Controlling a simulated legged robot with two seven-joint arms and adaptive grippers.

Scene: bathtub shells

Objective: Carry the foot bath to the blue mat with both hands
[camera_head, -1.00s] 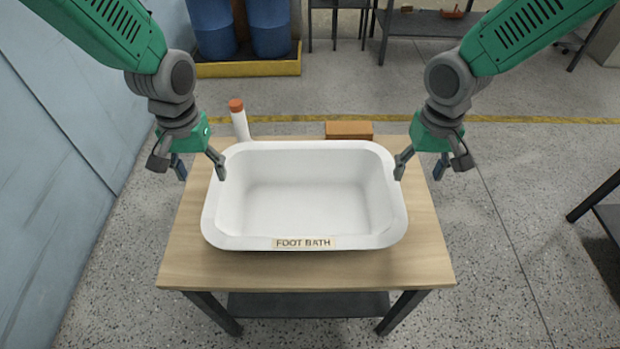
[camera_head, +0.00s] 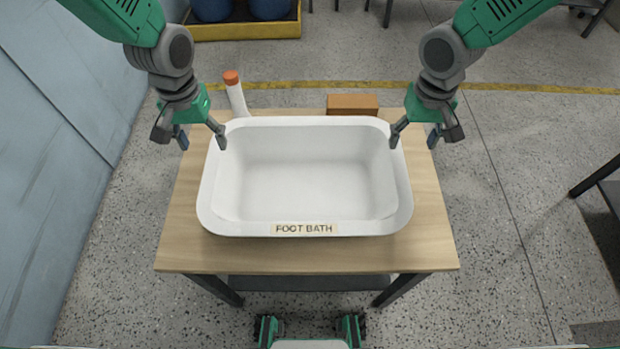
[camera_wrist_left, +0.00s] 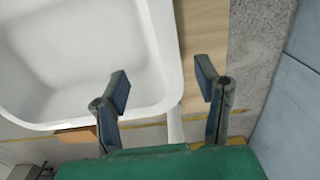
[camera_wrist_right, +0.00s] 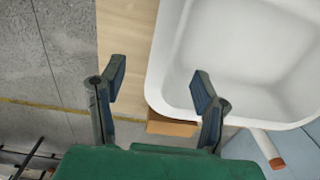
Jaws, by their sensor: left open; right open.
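The foot bath (camera_head: 305,230) is a white rectangular tub with a "FOOT BATH" label on its near side. It sits upright and empty on a wooden-topped table (camera_head: 305,256). My left gripper (camera_head: 199,136) is open at the tub's left rim, towards the far corner. In the left wrist view its fingers (camera_wrist_left: 163,88) appear on either side of the rim (camera_wrist_left: 172,75). My right gripper (camera_head: 416,136) is open at the right rim, with its fingers (camera_wrist_right: 160,85) likewise spread across the rim line. Neither visibly grips it. No blue mat is in view.
A white bottle with an orange cap (camera_head: 236,95) stands behind the tub's far left corner. A brown block (camera_head: 352,104) lies behind its far edge. A blue-grey wall (camera_head: 60,150) is at left. A dark shelf (camera_head: 604,190) is at right. Speckled floor surrounds the table.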

